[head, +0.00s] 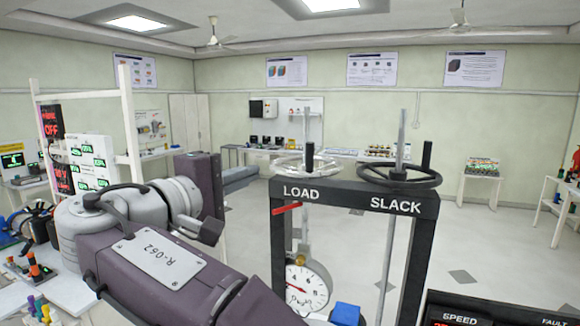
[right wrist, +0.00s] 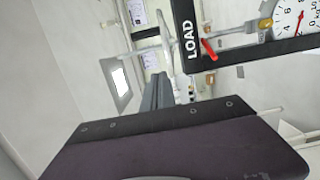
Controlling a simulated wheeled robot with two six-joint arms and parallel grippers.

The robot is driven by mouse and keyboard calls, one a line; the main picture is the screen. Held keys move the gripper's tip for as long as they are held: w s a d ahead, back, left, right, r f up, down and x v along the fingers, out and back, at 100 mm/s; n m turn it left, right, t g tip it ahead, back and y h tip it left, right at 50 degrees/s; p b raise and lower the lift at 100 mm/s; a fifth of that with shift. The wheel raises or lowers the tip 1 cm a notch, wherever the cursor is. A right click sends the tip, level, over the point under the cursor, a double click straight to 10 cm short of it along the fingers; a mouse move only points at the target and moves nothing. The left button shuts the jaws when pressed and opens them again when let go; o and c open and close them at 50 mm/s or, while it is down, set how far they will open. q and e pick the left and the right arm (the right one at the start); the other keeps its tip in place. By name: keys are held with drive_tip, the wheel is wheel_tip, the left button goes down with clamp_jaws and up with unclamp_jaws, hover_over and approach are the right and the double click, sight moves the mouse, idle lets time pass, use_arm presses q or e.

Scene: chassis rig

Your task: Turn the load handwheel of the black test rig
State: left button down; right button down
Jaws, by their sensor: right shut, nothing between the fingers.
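The black test rig (head: 355,197) stands right of centre, its top bar marked LOAD and SLACK. The pale load handwheel (head: 305,165) sits above the LOAD label. It shows in the right wrist view as a pale rim (right wrist: 144,44) beside the rig's bar (right wrist: 187,32). The black slack handwheel (head: 400,177) is to its right. My right gripper (head: 250,174) is shut and empty, left of the load handwheel, fingers pointing toward it with a small gap. Its grey fingers (right wrist: 158,90) show in the right wrist view. My left gripper is not in view.
A red pointer (head: 287,208) and a round dial gauge (head: 308,286) are below the LOAD side. A blue block (head: 345,314) is low in the rig. A black SPEED panel (head: 490,310) stands at lower right. A white rack (head: 130,130) is at left. Open floor lies behind.

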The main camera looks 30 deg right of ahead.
sight(307, 165)
drive_tip(key=d, duration=0.3)
drive_tip(key=d+p, duration=0.1)
drive_tip(key=d, duration=0.2)
drive_tip(key=w+d+p, duration=0.1)
drive_tip(key=d, duration=0.3)
drive_tip(key=shift+w+a, duration=0.1)
drive_tip(key=shift+f, duration=0.1)
drive_tip(key=shift+s+d+f+b, duration=0.1)
drive_tip(key=shift+s+d+b, duration=0.45)
drive_tip(key=shift+d+b, duration=0.25)
drive_tip(key=shift+s+r, duration=0.2)
drive_tip(key=shift+r, duration=0.05)
